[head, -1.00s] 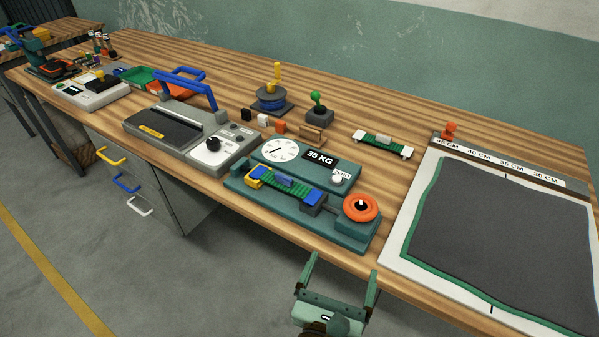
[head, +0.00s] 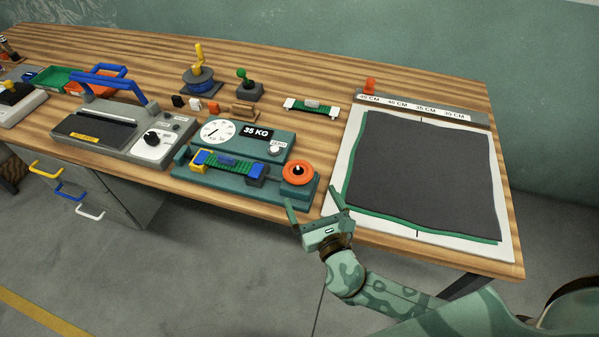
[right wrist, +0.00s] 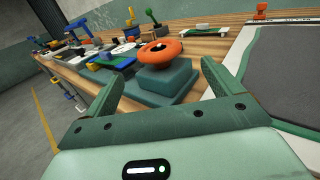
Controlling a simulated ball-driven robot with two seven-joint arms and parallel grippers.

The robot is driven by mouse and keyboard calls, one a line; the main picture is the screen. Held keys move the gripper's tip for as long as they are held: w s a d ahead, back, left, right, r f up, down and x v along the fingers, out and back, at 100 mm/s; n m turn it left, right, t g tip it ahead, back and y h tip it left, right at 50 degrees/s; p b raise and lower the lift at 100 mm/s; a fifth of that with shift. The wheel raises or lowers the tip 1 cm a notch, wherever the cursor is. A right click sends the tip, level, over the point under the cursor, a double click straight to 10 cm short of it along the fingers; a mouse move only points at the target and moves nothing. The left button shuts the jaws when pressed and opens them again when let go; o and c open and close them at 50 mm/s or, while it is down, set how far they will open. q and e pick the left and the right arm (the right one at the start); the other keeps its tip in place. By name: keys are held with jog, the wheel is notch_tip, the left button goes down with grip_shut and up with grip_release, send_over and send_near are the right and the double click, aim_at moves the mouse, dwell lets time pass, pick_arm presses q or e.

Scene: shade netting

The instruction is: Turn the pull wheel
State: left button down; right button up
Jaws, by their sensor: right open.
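The orange pull wheel (head: 297,173) lies flat on the right end of the teal tester base (head: 262,194) at the bench's front edge. A green strip (head: 228,163) with blue and yellow clamps lies on the same base, left of the wheel. My right gripper (head: 314,208) is open and empty, in front of the wheel and apart from it. In the right wrist view the wheel (right wrist: 160,51) stands beyond and between the two open fingers (right wrist: 160,85). My left gripper is not in view.
A dial and 35 KG display (head: 257,132) sit behind the strip. A grey machine with a blue handle (head: 113,78) stands to the left. A dark netting sheet (head: 425,175) on a white board lies to the right. Open floor is in front.

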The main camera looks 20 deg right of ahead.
aim_at(301, 177)
jog(key=w, duration=0.9)
jog(key=shift+a+b, duration=0.3)
jog(key=shift+b, duration=0.05)
